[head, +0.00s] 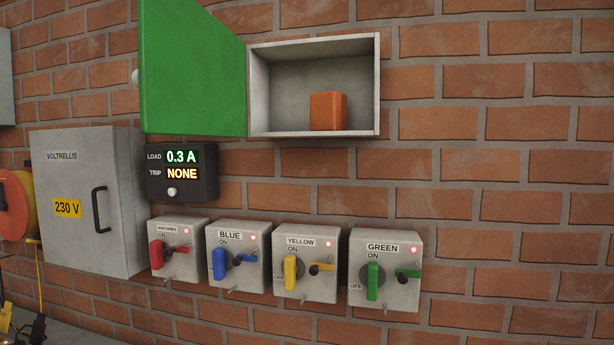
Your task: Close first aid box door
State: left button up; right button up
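The first aid box (377,85) is a shallow grey-white box on the brick wall at the top middle of the head view. Its green door (195,75) stands wide open, hinged on the box's left side and swung out to the left. A pale round knob (135,77) shows at the door's far left edge. An orange-brown block (328,111) sits inside on the box floor, right of its middle. Neither of my grippers shows in the head view.
Below hang a load display (182,172) and four switch boxes, including one marked GREEN (385,270). A grey VOLTRELLIS cabinet (85,200) with a black handle projects at the left. A red and yellow reel (18,205) is far left. The wall at right is bare.

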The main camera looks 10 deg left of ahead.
aim_at(190, 77)
jog(key=i+j+z, duration=0.2)
jog(key=j, duration=0.45)
jog(key=j+z, duration=0.15)
jog(key=j, duration=0.5)
jog(key=i+j+z, duration=0.2)
jog(key=j, duration=0.5)
jog(key=k+l, duration=0.05)
jog(key=k, duration=0.05)
